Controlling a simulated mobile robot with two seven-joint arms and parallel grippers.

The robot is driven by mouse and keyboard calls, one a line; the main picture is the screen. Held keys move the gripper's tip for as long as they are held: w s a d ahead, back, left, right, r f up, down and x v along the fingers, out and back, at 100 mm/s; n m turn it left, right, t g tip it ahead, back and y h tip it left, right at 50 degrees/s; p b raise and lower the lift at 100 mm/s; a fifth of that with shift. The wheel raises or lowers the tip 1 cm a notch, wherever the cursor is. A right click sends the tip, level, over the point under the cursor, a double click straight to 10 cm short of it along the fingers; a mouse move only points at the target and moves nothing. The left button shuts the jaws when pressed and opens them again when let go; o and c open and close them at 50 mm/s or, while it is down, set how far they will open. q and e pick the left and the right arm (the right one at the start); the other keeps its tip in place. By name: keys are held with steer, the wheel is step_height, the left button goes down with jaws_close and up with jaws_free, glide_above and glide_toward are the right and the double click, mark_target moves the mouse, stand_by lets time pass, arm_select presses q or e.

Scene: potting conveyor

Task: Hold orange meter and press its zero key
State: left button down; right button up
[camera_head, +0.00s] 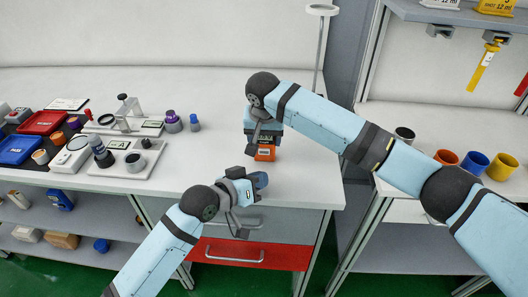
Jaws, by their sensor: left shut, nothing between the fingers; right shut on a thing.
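The orange meter (265,153) is at the right part of the white bench, below my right gripper (262,138). My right gripper is shut on the meter, and its wrist and fingers cover the meter's upper part. The zero key is too small or hidden to make out. My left gripper (263,181) is shut and empty near the bench's front edge, in front of the meter and apart from it.
Scales and instruments (130,160) stand on the bench's left, with red (42,122) and blue (18,149) trays beyond. Purple-topped (172,122) and blue (194,123) containers stand mid-bench. Cups (474,162) stand on the right-hand bench. Bare bench lies left of the meter.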

steer(key=o, duration=0.9)
